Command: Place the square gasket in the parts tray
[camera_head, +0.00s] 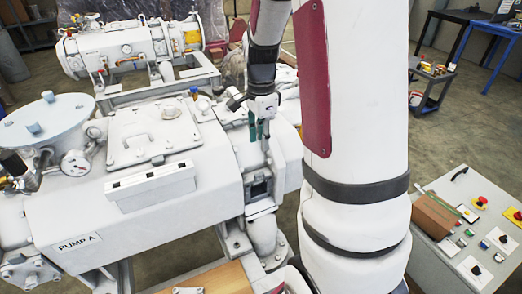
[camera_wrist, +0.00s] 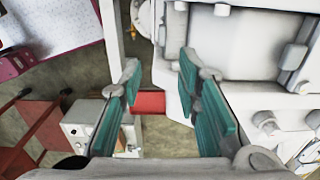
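My gripper (camera_head: 260,130) hangs in front of the white pump (camera_head: 70,215) in the head view, above a dark square opening (camera_head: 258,187) on the pump's right end. In the wrist view its two teal fingers (camera_wrist: 156,85) stand well apart with nothing held between them. I cannot make out a square gasket in either view. I cannot tell for sure which thing is the parts tray. A long white box with dark marks (camera_head: 150,187) sits on the pump's front side. My arm hides part of the scene right of the pump.
A grey control panel with buttons (camera_head: 450,247) and a brown block (camera_head: 434,216) stand at the right. A wooden surface (camera_head: 215,281) shows at the bottom edge. A second pump (camera_head: 130,48) stands behind. A red part (camera_wrist: 150,103) lies beyond the fingers in the wrist view.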

